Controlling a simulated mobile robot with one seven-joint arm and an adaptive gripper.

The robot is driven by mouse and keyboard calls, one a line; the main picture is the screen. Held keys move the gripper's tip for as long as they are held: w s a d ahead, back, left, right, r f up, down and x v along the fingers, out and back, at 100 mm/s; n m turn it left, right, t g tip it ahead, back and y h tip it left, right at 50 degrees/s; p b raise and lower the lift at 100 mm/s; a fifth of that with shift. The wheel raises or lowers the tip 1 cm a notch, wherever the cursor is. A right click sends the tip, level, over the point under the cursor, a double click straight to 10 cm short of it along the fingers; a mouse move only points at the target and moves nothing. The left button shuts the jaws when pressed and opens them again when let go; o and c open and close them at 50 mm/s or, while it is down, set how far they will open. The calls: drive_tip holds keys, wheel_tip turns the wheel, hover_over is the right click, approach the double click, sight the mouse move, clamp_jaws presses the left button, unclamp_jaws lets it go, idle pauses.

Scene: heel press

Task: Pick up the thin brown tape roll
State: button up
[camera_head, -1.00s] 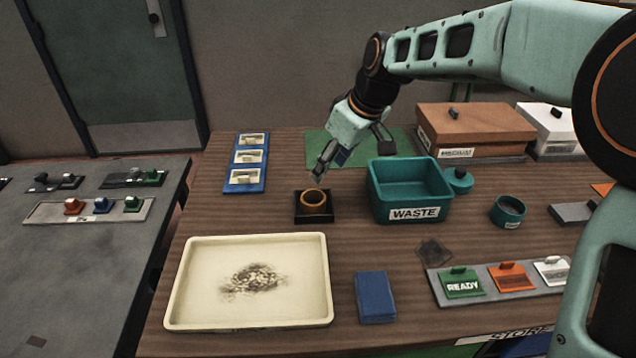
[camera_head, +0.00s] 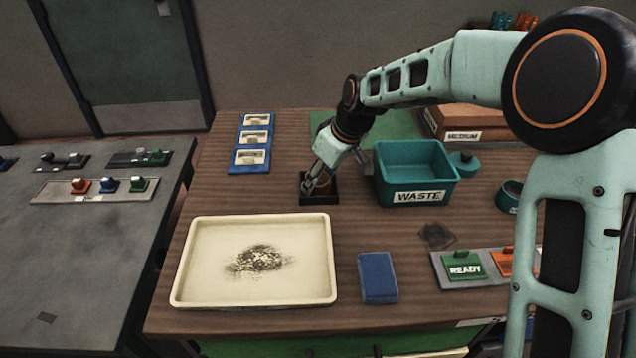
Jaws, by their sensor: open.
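The thin brown tape roll (camera_head: 319,190) sits on a small black square stand (camera_head: 327,200) near the middle of the wooden table. My gripper (camera_head: 309,188) is open and low at the stand, with its fingers at the roll's left side. The gripper covers much of the roll. I cannot tell whether a finger is inside the ring or touching it.
The teal WASTE bin (camera_head: 417,196) stands close to the right of the stand. A blue block (camera_head: 377,277) lies front right. A blue strip with white cards (camera_head: 251,143) lies back left.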

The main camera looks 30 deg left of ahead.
drive_tip(key=c, duration=0.8)
drive_tip(key=shift+r, duration=0.15)
drive_tip(key=shift+r, duration=0.3)
wheel_tip(320, 180, up, 2)
drive_tip(key=shift+r, duration=0.15)
drive_tip(key=s+d+r+p, duration=0.1)
drive_tip(key=s+d+r, duration=0.8)
drive_tip(key=r, duration=0.4)
drive_tip(key=shift+d, duration=0.9)
